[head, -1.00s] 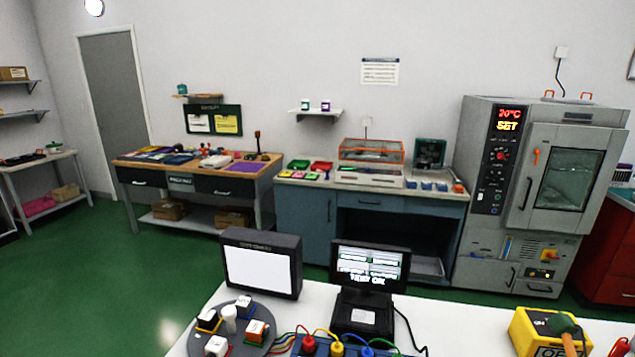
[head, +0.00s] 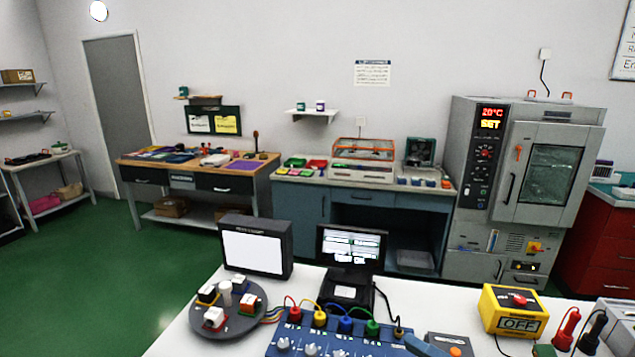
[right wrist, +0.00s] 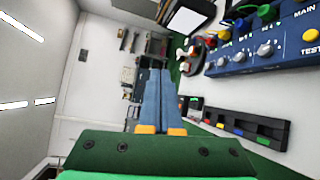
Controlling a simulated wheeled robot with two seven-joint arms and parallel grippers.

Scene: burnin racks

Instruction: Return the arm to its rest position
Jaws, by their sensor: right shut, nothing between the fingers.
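My right gripper (head: 418,343) shows only in part at the bottom edge of the head view, low over the front of the white bench (head: 403,287). In the right wrist view my right gripper (right wrist: 154,74) has two blue fingers with orange bases, lying side by side and shut on nothing. The fingers point out into the room. My left gripper is not in the head view. Most of my right arm is hidden below the picture.
On the bench stand a blue panel with knobs and cables (head: 330,342), a round grey carousel (head: 247,322), a screen (head: 350,262), a white-faced display (head: 256,246) and a yellow OFF box (head: 514,311). Probes (head: 566,330) stand right. Green floor (head: 120,285) lies clear left.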

